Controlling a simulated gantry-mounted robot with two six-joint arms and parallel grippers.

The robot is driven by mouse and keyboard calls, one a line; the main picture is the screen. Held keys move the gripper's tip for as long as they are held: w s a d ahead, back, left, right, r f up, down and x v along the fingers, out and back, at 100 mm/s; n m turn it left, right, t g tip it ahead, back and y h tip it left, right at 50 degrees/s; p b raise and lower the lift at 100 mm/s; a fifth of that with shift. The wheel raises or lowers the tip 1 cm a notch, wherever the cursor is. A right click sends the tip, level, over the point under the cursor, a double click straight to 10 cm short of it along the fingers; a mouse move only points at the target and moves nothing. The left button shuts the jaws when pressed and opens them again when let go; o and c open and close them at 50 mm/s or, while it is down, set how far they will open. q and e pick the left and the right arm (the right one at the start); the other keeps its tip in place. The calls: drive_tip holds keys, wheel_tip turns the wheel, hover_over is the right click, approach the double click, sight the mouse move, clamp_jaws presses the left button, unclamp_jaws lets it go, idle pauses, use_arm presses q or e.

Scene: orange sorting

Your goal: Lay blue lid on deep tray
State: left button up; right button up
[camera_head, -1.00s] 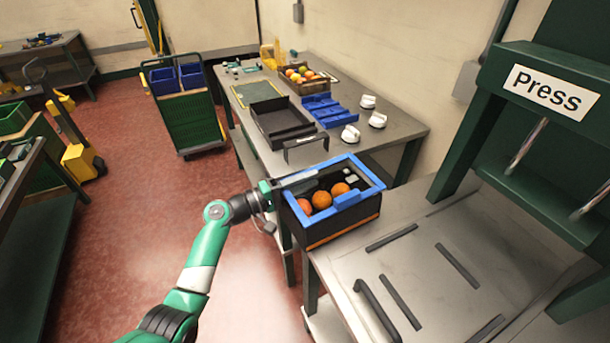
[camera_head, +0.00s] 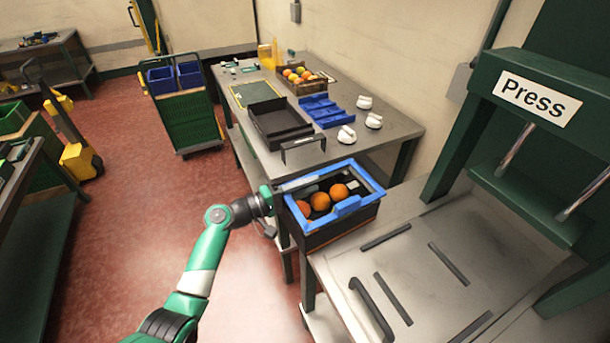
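The blue lid (camera_head: 347,207) is a rectangular frame with an open middle. It lies over the top of the deep tray (camera_head: 345,226), a dark box at the near end of the long table, and looks about level with its rim. Oranges (camera_head: 320,201) show inside through the frame. My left gripper (camera_head: 280,194) is at the lid's left edge and appears shut on it, though its fingertips are partly hidden. Whether the lid touches the tray all round cannot be told. My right gripper is not in view.
The press (camera_head: 535,100) and its metal table (camera_head: 440,285) stand at the right. Behind the deep tray are an empty black tray (camera_head: 280,122), a blue rack (camera_head: 326,111), several white knobs (camera_head: 346,134) and a crate of fruit (camera_head: 302,82). A green cart (camera_head: 188,118) stands at the left.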

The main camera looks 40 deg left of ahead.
use_arm(q)
drive_tip(key=shift+s+d+r+p, duration=0.15)
drive_tip(key=shift+d+r+p, duration=0.25)
drive_tip(key=shift+p, duration=0.3)
wheel_tip(320, 180, up, 5)
drive_tip(key=p, duration=0.3)
drive_tip(key=shift+s+a+f+p, duration=0.1)
drive_tip(key=shift+f+p, duration=0.1)
drive_tip(key=shift+p, duration=0.2)
